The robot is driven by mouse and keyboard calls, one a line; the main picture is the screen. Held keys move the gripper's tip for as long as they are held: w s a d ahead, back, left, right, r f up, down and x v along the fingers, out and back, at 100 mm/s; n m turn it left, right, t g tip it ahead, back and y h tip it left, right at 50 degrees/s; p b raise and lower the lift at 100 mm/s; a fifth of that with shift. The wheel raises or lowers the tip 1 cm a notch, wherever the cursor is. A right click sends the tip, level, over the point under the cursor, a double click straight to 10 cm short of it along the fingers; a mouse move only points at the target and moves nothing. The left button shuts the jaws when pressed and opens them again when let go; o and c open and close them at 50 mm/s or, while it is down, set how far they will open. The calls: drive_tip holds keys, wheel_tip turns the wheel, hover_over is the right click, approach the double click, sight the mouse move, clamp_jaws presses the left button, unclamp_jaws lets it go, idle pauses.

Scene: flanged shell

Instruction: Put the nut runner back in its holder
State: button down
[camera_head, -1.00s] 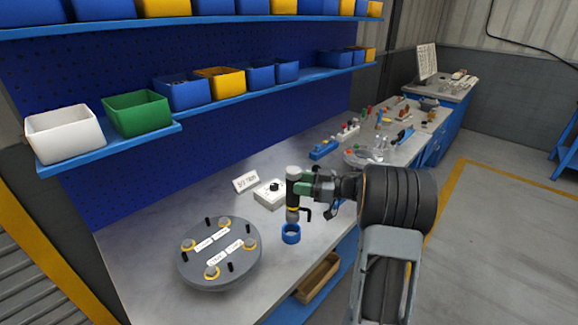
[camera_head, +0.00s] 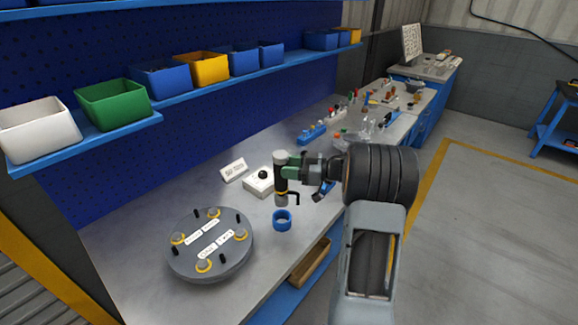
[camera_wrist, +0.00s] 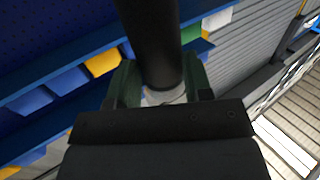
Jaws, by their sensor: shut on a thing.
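The nut runner (camera_head: 281,187) is upright in my gripper (camera_head: 291,171), with a dark body, a pale lower part and a small dark side handle. Its lower end is just above and behind the blue ring holder (camera_head: 282,221) on the bench in the head view; I cannot tell whether they touch. My gripper is shut on its upper body. In the wrist view the dark shaft of the nut runner (camera_wrist: 152,45) rises between the green fingers of my gripper (camera_wrist: 155,88). The holder does not show there.
A round grey flanged plate (camera_head: 211,262) with studs and labels lies at the front left of the bench (camera_head: 140,285). A white box with a black knob (camera_head: 259,182) and a label stand (camera_head: 234,169) are behind the holder. Shelves with bins run along the wall.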

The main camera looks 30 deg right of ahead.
wheel_tip(320, 180, down, 6)
drive_tip(key=b, duration=0.3)
drive_tip(key=shift+r, duration=0.25)
drive_tip(key=shift+p, duration=0.65)
idle(1.8)
drive_tip(key=shift+f+b, duration=1.7)
drive_tip(key=shift+f, duration=1.1)
drive_tip(key=c, duration=0.8)
unclamp_jaws()
drive_tip(key=o, duration=0.3)
drive_tip(key=shift+f, duration=0.1)
drive_tip(key=shift+o, duration=0.2)
drive_tip(key=shift+s, duration=0.1)
drive_tip(key=b+v, duration=0.1)
drive_tip(key=v, duration=1.2)
drive_tip(key=shift+s+d, duration=0.2)
drive_tip(key=shift+d, duration=0.1)
